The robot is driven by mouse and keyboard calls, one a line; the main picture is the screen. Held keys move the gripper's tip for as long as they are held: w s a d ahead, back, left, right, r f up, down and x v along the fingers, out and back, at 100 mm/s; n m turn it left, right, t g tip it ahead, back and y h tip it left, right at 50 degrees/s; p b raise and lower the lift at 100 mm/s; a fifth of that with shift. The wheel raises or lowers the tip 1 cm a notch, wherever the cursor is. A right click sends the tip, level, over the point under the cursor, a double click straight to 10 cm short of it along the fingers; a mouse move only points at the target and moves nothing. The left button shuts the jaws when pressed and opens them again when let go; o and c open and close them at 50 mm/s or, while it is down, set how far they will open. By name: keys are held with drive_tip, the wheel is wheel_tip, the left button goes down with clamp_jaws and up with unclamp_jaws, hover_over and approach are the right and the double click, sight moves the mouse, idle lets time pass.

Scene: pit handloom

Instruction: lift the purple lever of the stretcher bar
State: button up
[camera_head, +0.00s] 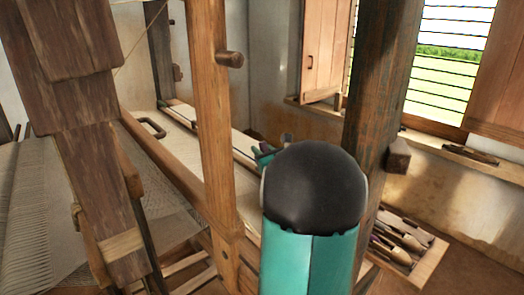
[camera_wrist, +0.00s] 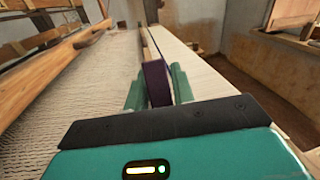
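The purple lever (camera_wrist: 157,84) stands up between the two teal fingers of my gripper (camera_wrist: 158,88) in the wrist view. The fingers flank it closely on both sides; whether both press on it is unclear. A narrow brown wooden bar (camera_wrist: 146,45) runs away just beyond the lever and appears to be the stretcher bar. It lies along the edge of the pale woven cloth (camera_wrist: 85,75).
A pale beam (camera_wrist: 190,62) runs just right of the lever. In the head view, a wooden loom post (camera_head: 212,120) stands left of my arm and a dark post (camera_head: 378,90) right of it. A tool tray (camera_head: 432,262) sits at lower right.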

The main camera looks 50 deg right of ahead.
clamp_jaws()
drive_tip(key=shift+w+f+g, duration=0.2)
drive_tip(key=shift+w+g, duration=0.1)
drive_tip(key=shift+g, duration=0.3)
drive_tip(key=shift+w+d+f+g+y, duration=0.1)
drive_tip(key=shift+w+f+g+y, duration=0.1)
drive_tip(key=shift+f+g+y, duration=0.25)
drive_tip(key=shift+r, duration=0.1)
drive_tip(key=shift+o, duration=2.1)
unclamp_jaws()
